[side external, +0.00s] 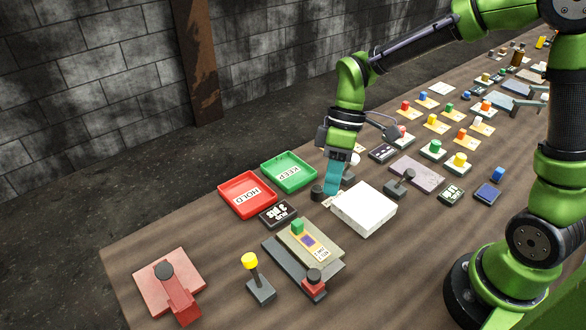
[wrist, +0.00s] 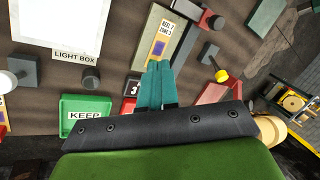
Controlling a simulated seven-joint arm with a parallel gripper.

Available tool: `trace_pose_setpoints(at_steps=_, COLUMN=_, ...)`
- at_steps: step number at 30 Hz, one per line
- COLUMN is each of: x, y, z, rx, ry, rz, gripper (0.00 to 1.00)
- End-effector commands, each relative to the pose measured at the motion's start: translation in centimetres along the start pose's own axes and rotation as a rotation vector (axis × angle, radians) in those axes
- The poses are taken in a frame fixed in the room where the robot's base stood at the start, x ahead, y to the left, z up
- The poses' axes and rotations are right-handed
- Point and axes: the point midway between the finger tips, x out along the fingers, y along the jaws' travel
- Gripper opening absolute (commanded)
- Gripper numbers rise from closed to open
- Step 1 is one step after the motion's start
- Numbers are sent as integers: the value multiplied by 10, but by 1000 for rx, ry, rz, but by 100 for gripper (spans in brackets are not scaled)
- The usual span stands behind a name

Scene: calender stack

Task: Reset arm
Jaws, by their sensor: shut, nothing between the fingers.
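My gripper (side external: 331,192) has teal fingers pointing down over the table, between the green KEEP tray (side external: 268,173) and the white light box (side external: 372,202). In the wrist view the teal fingers (wrist: 158,66) are pressed together with nothing between them. Their tips overlap the near end of the beige panel labelled REEL 2 / ZONE 3 (wrist: 150,42) in that view. I cannot tell how high the tips are above the table.
A dark round knob (side external: 317,192) stands close by the fingers. The red HOLD tray (side external: 226,190), a yellow-topped lever (side external: 252,262) and a red device (side external: 180,290) are to the left. Several coloured button blocks crowd the right. Bare table shows along the front.

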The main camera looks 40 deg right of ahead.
Motion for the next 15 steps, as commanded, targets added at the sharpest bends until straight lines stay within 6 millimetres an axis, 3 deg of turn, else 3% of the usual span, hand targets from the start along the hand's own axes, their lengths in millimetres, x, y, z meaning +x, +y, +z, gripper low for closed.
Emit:
trace_pose_setpoints(at_steps=3, x=-28, y=2, z=25, rx=280, ry=97, rz=156, gripper=0)
trace_pose_setpoints(at_steps=9, x=-71, y=-4, z=66, rx=661, ry=365, rz=294, gripper=0)
trace_pose_setpoints(at_steps=15, x=-102, y=-19, z=99, rx=839, ry=633, rz=299, gripper=0)
